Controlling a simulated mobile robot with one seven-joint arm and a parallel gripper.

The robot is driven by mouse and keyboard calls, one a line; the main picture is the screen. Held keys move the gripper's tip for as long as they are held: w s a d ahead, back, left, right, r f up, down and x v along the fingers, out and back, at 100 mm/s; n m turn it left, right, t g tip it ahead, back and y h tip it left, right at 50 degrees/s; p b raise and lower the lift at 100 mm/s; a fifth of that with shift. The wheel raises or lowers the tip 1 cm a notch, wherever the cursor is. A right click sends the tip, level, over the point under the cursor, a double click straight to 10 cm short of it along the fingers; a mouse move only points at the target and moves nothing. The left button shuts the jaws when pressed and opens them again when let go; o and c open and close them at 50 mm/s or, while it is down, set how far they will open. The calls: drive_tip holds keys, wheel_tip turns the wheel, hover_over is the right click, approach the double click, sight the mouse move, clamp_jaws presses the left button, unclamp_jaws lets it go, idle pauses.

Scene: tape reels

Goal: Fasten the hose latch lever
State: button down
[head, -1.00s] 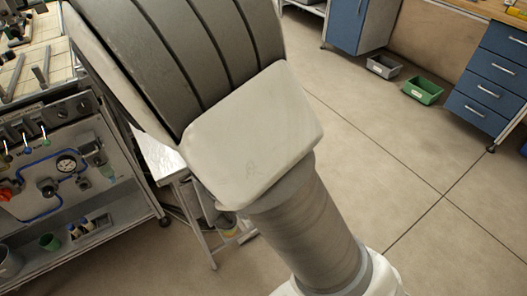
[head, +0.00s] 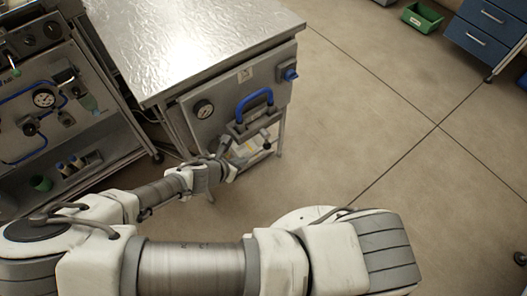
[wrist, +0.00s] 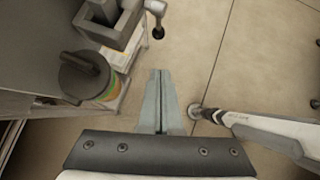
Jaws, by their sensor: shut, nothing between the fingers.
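A blue hose loop (head: 254,101) stands out from the front panel of the metal-topped cart, with a grey latch frame (head: 240,130) just below it. In the wrist view, part of the grey frame (wrist: 112,22) shows at the top, with a small arm ending in a dark knob (wrist: 158,32) beside it. I cannot tell for sure whether this arm is the latch lever. My gripper (head: 229,172) is below and in front of the latch. In the wrist view my gripper (wrist: 161,72) is shut and empty, pointing past the frame, apart from it.
The cart's steel top (head: 190,45) overhangs its panel, which carries a gauge (head: 203,110) and a blue fitting (head: 290,73). A dark lidded container (wrist: 85,75) is close left of my fingers. A hose-and-gauge rack (head: 45,98) stands left; open floor lies right.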

sight(266, 142)
drive_tip(key=shift+w+f, duration=0.1)
drive_tip(key=shift+f, duration=0.05)
drive_tip(key=shift+f, duration=0.1)
drive_tip(key=w+r+b+x, duration=0.1)
drive_tip(key=b+x, duration=0.3)
drive_tip(key=x, duration=0.9)
drive_tip(key=shift+w+d+b, duration=0.25)
drive_tip(key=shift+d+b, duration=0.1)
drive_tip(key=shift+d, duration=0.1)
drive_tip(key=shift+a+f, duration=0.1)
